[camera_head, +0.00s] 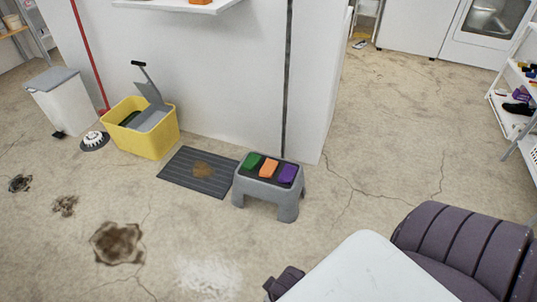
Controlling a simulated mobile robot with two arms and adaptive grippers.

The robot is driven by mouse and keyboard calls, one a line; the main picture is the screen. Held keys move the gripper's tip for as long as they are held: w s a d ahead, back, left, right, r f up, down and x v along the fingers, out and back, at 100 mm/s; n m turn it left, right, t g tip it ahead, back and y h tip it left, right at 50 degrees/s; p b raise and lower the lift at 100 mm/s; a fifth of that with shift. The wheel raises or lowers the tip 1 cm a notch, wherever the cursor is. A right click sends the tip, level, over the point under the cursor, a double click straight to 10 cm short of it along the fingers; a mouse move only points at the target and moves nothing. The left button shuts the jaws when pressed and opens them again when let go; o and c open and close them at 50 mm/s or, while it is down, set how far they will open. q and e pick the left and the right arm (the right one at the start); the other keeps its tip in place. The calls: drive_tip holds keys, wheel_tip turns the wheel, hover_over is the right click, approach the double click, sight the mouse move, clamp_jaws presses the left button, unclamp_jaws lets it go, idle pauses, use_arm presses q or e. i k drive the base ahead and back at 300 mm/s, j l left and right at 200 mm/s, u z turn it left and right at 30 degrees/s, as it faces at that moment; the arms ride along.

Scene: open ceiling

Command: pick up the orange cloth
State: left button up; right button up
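The orange cloth (269,169) lies folded on top of a small grey step stool (263,190), in the middle of the head view. It sits between a green cloth (252,161) on its left and a purple cloth (288,173) on its right. The cloth's top is uncovered. Neither of my grippers shows in the head view.
A dark ribbed mat (175,177) with a brown stain lies left of the stool. A yellow bucket (153,142) and white bin (62,104) stand farther left. A white surface (358,275) and purple padded shape (450,240) fill the lower right. Floor before the stool is clear.

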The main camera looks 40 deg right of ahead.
sight(270, 167)
drive_tip(key=z, duration=1.25)
drive_tip(key=i+l, duration=0.7)
